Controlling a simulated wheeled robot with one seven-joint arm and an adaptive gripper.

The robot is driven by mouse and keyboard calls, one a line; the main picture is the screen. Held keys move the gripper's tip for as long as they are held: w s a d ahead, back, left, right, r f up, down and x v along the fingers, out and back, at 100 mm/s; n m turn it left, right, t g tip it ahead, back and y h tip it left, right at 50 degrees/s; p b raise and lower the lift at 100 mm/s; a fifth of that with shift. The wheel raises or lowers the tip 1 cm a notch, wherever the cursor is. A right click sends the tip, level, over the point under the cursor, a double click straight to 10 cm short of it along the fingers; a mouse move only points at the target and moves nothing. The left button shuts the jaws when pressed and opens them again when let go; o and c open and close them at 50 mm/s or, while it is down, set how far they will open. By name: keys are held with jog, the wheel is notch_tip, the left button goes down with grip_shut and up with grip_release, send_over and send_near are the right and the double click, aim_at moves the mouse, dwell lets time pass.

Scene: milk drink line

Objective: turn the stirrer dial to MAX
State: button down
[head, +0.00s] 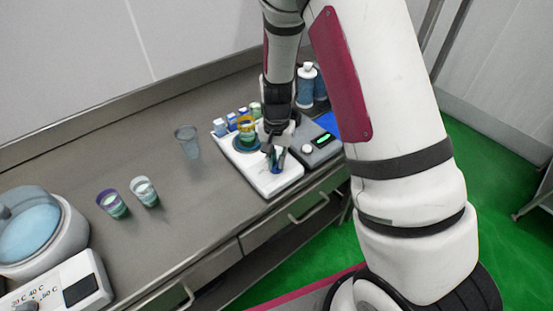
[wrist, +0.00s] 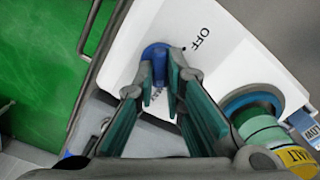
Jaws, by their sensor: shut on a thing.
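The white stirrer (head: 282,183) stands on the bench with its round blue plate at the back. Its blue dial (wrist: 156,54) is on the front part, between my fingertips in the wrist view. My gripper (wrist: 162,78) is shut on the dial, with one teal-padded finger on each side. The word OFF (wrist: 203,38) and a black dot are printed beside the dial. I cannot see the MAX mark or tell where the dial points. In the head view my gripper (head: 274,156) hides most of the dial. A yellow-banded cup (head: 245,126) stands on the stirrer plate.
A grey device (head: 318,152) with a green display stands close to the right of the stirrer. Small labelled containers and bottles (head: 306,88) are behind. A clear cup (head: 187,142), two filled cups (head: 144,192) and a water bath (head: 32,232) are to the left.

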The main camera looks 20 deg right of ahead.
aim_at(277, 162)
jog(key=shift+m, duration=0.4)
jog(key=c, duration=1.7)
grip_release()
jog(key=shift+o, duration=0.2)
notch_tip(277, 162, up, 12)
